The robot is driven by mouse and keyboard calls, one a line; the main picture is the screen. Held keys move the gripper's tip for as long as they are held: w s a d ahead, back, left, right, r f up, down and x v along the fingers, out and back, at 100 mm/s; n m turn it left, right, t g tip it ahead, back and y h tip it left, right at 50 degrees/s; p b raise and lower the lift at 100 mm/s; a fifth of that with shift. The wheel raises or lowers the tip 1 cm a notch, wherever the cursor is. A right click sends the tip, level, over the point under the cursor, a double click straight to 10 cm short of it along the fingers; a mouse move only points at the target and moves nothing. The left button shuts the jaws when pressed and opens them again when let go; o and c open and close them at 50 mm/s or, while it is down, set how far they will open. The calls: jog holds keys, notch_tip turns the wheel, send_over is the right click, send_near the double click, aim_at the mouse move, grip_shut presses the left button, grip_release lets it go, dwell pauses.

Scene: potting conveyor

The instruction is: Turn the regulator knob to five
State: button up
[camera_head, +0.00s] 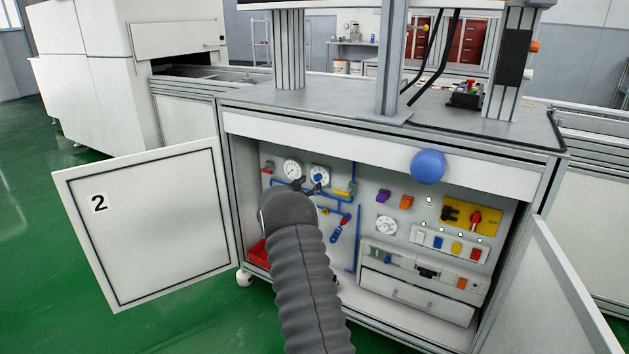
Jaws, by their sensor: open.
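The open cabinet (390,133) holds a panel with two round white gauges, a left gauge (292,168) and a right gauge (319,172). A small blue knob (319,179) shows at the right gauge. A separate white dial (386,226) sits lower right on the panel. I cannot tell for sure which one is the regulator knob, and no numbers are readable. My gripper (308,186) is open, with its dark fingertips just below the gauges and close to the blue knob. My grey sleeved arm hides its body and part of the panel; contact cannot be told.
The left door (150,224), marked 2, and the right door (562,290) stand open. Blue pipes (357,225) run beside my arm. A yellow switch plate (471,216) and a drawer (415,298) are at right. A blue ball (428,166) shows before the cabinet's upper edge.

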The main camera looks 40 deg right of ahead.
aim_at(316, 179)
jog(key=shift+x, duration=2.05)
grip_shut()
